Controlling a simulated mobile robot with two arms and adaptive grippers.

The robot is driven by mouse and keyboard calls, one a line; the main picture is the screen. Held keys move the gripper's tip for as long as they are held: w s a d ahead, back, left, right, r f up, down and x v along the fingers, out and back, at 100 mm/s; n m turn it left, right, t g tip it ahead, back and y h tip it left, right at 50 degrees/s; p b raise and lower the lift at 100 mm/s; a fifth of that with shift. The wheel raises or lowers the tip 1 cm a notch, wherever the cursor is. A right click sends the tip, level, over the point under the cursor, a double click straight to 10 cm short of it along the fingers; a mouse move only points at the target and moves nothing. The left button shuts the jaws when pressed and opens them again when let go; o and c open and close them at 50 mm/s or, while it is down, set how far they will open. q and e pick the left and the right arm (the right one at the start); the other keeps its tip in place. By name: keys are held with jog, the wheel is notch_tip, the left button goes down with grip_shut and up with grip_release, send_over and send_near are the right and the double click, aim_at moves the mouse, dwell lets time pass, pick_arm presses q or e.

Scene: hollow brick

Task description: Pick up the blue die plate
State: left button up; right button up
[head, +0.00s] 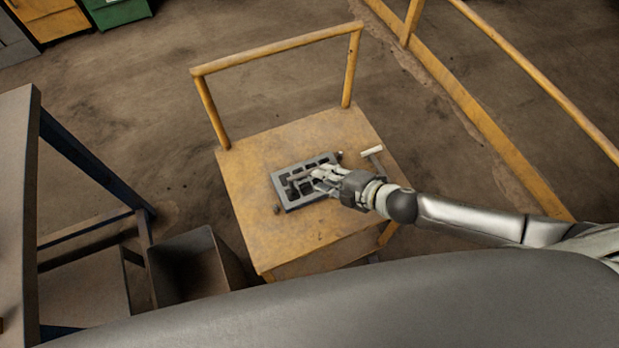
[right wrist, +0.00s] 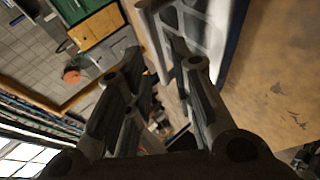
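The die plate (head: 287,190) is a grey frame with several openings, lying on the yellow cart top in the head view. In the right wrist view, the die plate (right wrist: 212,30) shows at the upper right, with a dark blue side. My right gripper (head: 318,178) reaches in from the right over the plate's right part. In the right wrist view, my right gripper's fingers (right wrist: 158,60) stand apart, with the plate's near rim between or just beyond their tips. I cannot tell whether they touch it. My left gripper is not in view.
The yellow cart (head: 255,235) has a rail (head: 280,46) along its far side. A pale-handled tool (head: 371,150) and small dark bits lie near the plate. An open bin (head: 190,265) and a grey table (head: 15,190) stand at left. Yellow railing (head: 470,105) runs at right.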

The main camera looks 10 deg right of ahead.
aim_at(311, 171)
jog(key=shift+x, duration=3.2)
jog(key=shift+r, duration=0.25)
grip_shut()
jog(key=shift+w+a+r, duration=0.1)
jog(key=shift+w+r, duration=0.05)
jog(key=shift+w, duration=0.05)
